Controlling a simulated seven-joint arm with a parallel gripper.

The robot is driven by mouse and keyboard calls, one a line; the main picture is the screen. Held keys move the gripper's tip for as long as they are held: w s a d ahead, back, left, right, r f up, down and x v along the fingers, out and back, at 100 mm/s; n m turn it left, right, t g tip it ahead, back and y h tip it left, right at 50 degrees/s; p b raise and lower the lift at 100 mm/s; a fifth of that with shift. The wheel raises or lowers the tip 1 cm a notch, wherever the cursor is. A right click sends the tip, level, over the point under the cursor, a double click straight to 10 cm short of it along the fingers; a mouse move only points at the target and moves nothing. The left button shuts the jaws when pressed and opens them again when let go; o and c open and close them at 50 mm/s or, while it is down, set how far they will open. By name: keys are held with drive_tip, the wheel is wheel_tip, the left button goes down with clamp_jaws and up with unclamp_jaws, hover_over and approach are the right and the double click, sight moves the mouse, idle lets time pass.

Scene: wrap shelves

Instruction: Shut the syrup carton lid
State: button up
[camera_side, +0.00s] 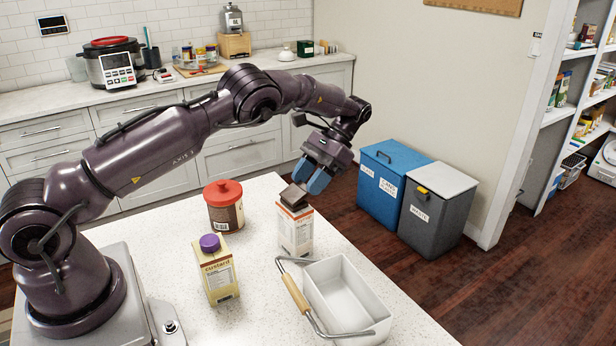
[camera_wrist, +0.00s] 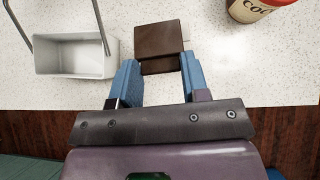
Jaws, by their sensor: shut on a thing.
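The syrup carton (camera_side: 295,233) is white with orange print and stands upright on the counter. Its dark brown lid (camera_side: 292,197) is on top and looks tilted, with one part raised toward my gripper (camera_side: 311,182). In the wrist view the lid (camera_wrist: 157,38) shows as two brown faces meeting at a crease. How far the lid stands open is hard to tell.
A white basket (camera_side: 345,297) with a wooden-grip handle stands just right of the carton. A custard carton (camera_side: 218,275) with a purple cap and a red-lidded cocoa tin (camera_side: 225,212) stand to the left. Counter (camera_side: 262,325) is bare at the front.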

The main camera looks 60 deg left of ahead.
drive_tip(key=o, duration=0.9)
drive_tip(key=shift+o, duration=0.2)
drive_tip(key=shift+r, duration=0.1)
drive_tip(key=shift+r, duration=0.4)
wheel_tip(320, 180, up, 8)
hover_over(292, 197)
drive_tip(key=s+d+r, duration=0.2)
drive_tip(key=s+r, duration=0.2)
drive_tip(key=s, duration=0.5)
